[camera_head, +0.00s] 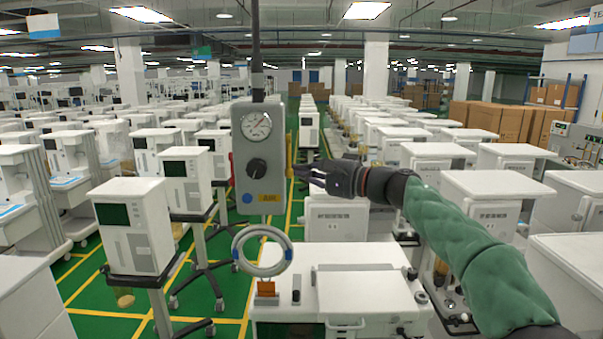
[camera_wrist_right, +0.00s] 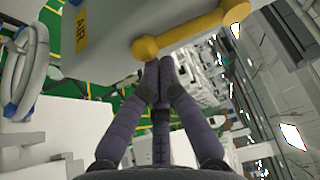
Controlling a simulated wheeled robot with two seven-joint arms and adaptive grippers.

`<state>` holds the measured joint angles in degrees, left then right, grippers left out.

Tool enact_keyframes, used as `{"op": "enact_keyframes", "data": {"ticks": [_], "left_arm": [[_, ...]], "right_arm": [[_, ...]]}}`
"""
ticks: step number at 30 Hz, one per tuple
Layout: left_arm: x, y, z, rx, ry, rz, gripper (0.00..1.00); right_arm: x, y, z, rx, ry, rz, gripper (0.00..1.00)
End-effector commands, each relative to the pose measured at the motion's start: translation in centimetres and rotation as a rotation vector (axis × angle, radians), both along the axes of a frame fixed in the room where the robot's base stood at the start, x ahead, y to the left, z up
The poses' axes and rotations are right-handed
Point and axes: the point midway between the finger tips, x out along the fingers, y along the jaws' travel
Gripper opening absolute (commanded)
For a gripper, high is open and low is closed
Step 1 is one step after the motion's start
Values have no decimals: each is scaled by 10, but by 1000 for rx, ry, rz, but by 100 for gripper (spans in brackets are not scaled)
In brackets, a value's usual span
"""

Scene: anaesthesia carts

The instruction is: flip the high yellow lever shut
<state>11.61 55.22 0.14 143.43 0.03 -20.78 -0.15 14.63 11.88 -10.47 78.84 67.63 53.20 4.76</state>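A grey control box (camera_head: 247,187) with a round gauge and a black knob hangs from a pole in the head view. A yellow lever (camera_head: 289,155) stands upright along the right side of the box. In the right wrist view the lever (camera_wrist_right: 188,33) is a yellow bar with rounded ends, running slantwise across the top beside the box. My right gripper (camera_head: 306,173) is just right of the lever's lower part. In the wrist view its fingers (camera_wrist_right: 158,68) meet at the tips near the lever's lower round end, with nothing between them; contact is unclear. My left gripper is not visible.
A coiled grey hose (camera_head: 262,251) hangs below the box, above a white cart (camera_head: 367,293). A yellow label (camera_wrist_right: 80,30) is on the box. Rows of white carts and machines stand around on the green floor.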

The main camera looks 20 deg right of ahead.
Motion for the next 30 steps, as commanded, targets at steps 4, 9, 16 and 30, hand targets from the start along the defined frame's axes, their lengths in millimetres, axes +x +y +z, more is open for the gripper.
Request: {"op": "enact_keyframes", "data": {"ticks": [4, 9, 16, 30], "left_arm": [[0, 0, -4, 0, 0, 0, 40], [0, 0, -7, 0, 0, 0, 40], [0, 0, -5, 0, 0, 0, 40], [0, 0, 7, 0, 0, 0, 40]], "right_arm": [[-8, 5, 2, 50, 103, 1, 0], [-19, 9, 4, 51, 104, 0, 0], [-33, 16, 11, 50, 103, 1, 0], [-53, 26, 30, 108, 222, 1, 0]]}}
